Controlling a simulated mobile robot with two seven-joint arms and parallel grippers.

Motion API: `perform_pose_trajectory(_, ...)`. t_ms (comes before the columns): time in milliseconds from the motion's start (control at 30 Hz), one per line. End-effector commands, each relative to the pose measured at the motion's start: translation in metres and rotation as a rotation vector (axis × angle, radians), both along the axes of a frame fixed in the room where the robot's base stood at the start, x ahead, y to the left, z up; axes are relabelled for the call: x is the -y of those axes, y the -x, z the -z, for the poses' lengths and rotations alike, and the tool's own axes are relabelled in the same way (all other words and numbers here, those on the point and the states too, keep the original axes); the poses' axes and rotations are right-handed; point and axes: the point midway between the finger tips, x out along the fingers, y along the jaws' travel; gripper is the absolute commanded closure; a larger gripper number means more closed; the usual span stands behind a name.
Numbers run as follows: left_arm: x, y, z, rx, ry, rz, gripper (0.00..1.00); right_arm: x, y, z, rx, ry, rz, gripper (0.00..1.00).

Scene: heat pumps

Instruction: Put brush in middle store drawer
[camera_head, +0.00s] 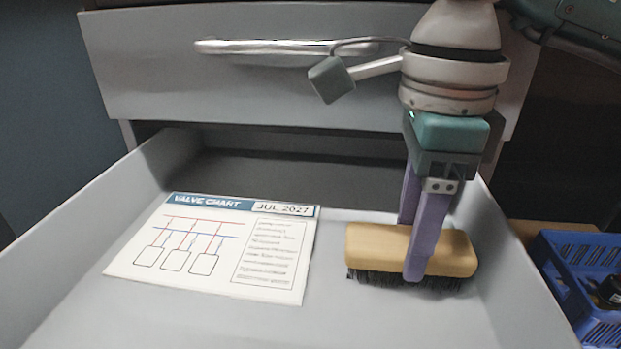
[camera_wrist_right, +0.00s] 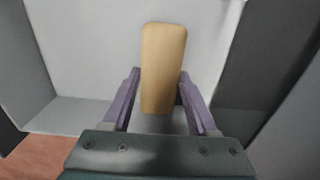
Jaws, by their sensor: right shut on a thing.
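The brush (camera_head: 368,245) has a tan wooden back and dark bristles pointing down. It is inside the open drawer (camera_head: 62,232), in its right part; I cannot tell whether the bristles touch the drawer floor. My right gripper (camera_head: 418,262) comes down from above with its purple fingers shut on the brush, one on each long side. In the right wrist view the brush back (camera_wrist_right: 163,68) shows between the two fingers (camera_wrist_right: 160,95). My left gripper is not in view.
A printed valve chart (camera_head: 215,247) lies flat in the drawer, left of the brush. A closed drawer front (camera_head: 150,70) with a bar handle (camera_head: 270,47) is above, behind my right arm. A blue crate (camera_head: 575,265) stands outside on the right. The drawer floor between chart and brush is bare.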

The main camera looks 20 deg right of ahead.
Motion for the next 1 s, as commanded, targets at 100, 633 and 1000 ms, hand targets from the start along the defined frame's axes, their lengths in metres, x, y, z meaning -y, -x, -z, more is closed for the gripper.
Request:
perform_pose_trajectory(100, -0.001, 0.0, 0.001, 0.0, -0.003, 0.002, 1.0, 0.0, 0.0, 0.001, 0.001, 0.0, 0.0, 1.0)
perform_pose_trajectory(633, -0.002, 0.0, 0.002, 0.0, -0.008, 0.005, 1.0, 0.0, 0.0, 0.002, 0.0, 0.0, 0.0, 0.11)
perform_pose_trajectory(1000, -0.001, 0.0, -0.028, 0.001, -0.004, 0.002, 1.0, 0.0, -0.001, -0.049, 0.006, 0.0, -0.001, 0.11)
